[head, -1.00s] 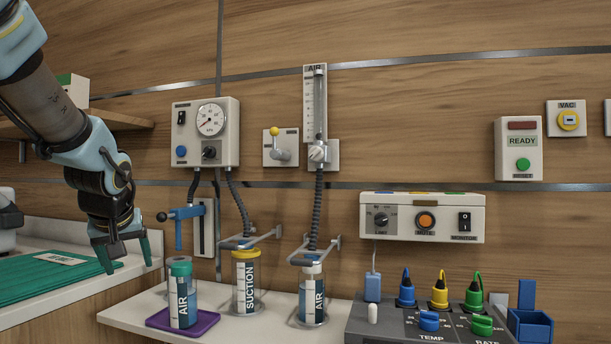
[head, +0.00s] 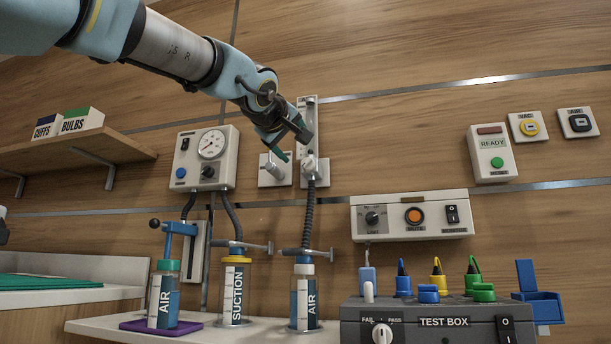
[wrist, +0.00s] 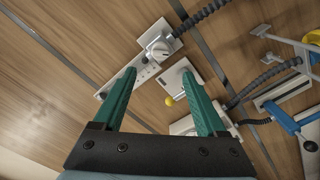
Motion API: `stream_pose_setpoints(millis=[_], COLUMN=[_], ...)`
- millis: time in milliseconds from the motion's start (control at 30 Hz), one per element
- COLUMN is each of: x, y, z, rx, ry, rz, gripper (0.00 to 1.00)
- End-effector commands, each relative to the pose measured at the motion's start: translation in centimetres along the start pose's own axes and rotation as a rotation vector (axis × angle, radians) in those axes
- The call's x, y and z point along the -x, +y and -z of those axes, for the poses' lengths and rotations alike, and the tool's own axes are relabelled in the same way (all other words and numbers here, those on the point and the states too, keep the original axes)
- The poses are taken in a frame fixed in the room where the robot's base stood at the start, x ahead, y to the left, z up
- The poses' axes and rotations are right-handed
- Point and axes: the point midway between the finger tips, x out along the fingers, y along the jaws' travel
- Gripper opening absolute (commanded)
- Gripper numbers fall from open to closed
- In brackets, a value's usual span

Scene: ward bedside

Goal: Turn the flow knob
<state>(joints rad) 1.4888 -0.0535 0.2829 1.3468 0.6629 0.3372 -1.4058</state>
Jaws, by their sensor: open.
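The flow knob (head: 309,163) is a white knob at the foot of the AIR flowmeter (head: 308,115) on the wall. It also shows in the wrist view (wrist: 158,48), ahead of my fingertips. My gripper (head: 293,146) is in front of the flowmeter, close to the knob, and partly covers the flowmeter tube. In the wrist view my gripper (wrist: 159,74) has its two green fingers apart with nothing between them. The knob appears just beyond the fingertips, clear of them.
A lever plate (head: 273,170) is just left of the knob; its yellow ball (wrist: 168,101) shows between my fingers in the wrist view. A dark hose (head: 308,214) hangs below the knob. A gauge box (head: 206,158) is further left.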

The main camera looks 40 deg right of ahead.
Motion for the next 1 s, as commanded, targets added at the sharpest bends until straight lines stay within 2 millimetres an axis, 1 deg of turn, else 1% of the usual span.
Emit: stream_pose_setpoints(millis=[167,400,500,600,800,1000], x=[-2.2,-6.8,-8.4,-9.6,-10.6,-10.6], y=[0.3,0.3,0.2,0.2,0.0,-0.1], z=[0.2,0.4,0.3,0.2,0.1,0.0], rx=[-0.001,-0.003,-0.003,-0.002,-0.001,-0.001], ry=[-0.001,-0.001,-0.001,-0.001,-0.001,-0.001], rz=[0.003,0.006,0.006,0.004,0.003,0.003], gripper=[0.74,0.74,0.74,0.74,0.74,0.74])
